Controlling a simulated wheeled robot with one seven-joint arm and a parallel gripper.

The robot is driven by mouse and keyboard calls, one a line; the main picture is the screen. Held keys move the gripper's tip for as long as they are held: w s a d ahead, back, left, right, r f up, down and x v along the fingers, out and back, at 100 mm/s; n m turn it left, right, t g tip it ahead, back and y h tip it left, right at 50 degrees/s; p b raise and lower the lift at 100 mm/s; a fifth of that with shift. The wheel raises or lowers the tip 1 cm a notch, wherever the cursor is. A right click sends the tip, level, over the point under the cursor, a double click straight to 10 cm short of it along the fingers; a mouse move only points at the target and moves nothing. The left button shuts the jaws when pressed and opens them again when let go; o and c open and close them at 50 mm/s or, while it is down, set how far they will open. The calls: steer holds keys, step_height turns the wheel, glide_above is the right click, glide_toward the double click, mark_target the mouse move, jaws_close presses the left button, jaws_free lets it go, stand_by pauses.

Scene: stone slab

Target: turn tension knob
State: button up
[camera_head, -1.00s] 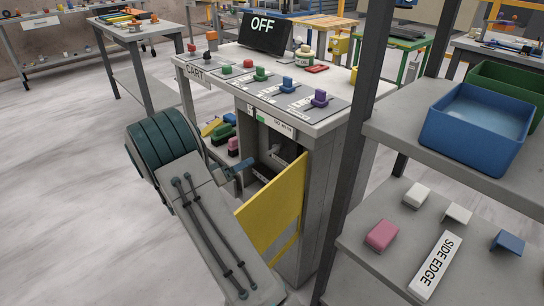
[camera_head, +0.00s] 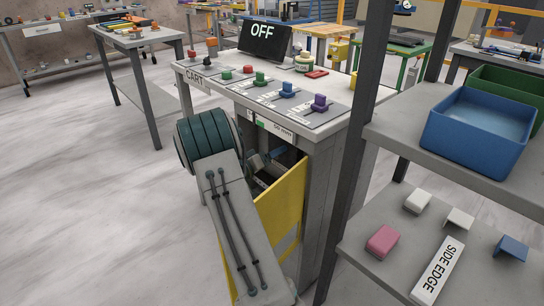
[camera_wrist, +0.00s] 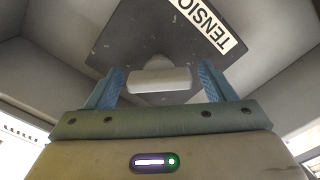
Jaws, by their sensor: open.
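The tension knob shows in the wrist view as a pale grey bar (camera_wrist: 154,82) on a round base, mounted on a dark plate (camera_wrist: 135,40). A white label (camera_wrist: 210,22) on the plate reads "TENSIO", its end cut off. My gripper (camera_wrist: 161,74) is open, its blue fingers on either side of the bar with gaps at both ends. In the head view my arm reaches into the open cabinet (camera_head: 318,200) under the control top, and the knob is hidden there.
The yellow cabinet door (camera_head: 283,205) stands open beside my arm. Above is a counter (camera_head: 330,118) with several coloured knobs and a display (camera_head: 264,40) reading "OFF". A dark post (camera_head: 355,150) and a shelf with a blue bin (camera_head: 478,130) stand to the right.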

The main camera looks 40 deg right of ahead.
steer(key=c, duration=1)
steer(key=shift+n, duration=0.3)
steer(key=shift+f+n+b, duration=0.1)
steer(key=shift+n+b, duration=0.45)
steer(key=shift+n, duration=0.45)
steer(key=n, duration=0.3)
steer(key=shift+n, duration=0.3)
steer(key=n+p, duration=0.1)
steer(key=n, duration=0.3)
steer(key=shift+n+p, duration=0.65)
steer(key=shift+n, duration=0.95)
steer(key=shift+f, duration=0.1)
